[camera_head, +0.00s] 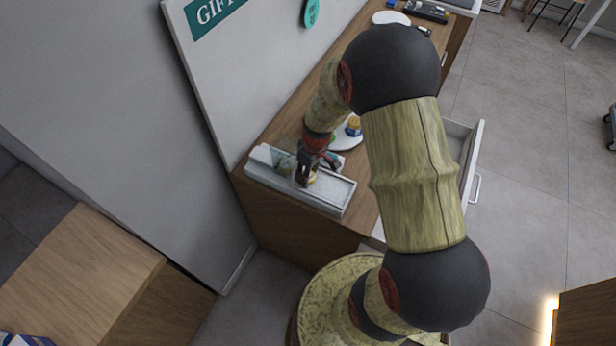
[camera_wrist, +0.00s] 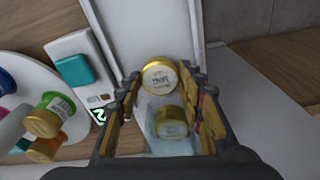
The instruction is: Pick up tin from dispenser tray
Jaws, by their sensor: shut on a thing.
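The dispenser tray (camera_head: 330,191) is a long pale box on the wooden counter; its floor also shows in the wrist view (camera_wrist: 155,28). A round gold-lidded tin (camera_wrist: 160,76) with a pale label lies between the fingertips of my gripper (camera_wrist: 163,88), which is shut on it. In the head view my gripper (camera_head: 305,180) reaches down into the tray, with a bit of yellow beside it. A second, duller gold tin (camera_wrist: 171,122) shows lower between the fingers, seemingly behind a clear panel. The contact faces are hard to make out.
A white round plate (camera_wrist: 75,125) with several coloured jars stands left of the tray in the wrist view. A white device with a teal block (camera_wrist: 75,69) lies beside it. A drawer (camera_head: 461,150) stands open at the counter's right side. A grey wall rises on the left.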

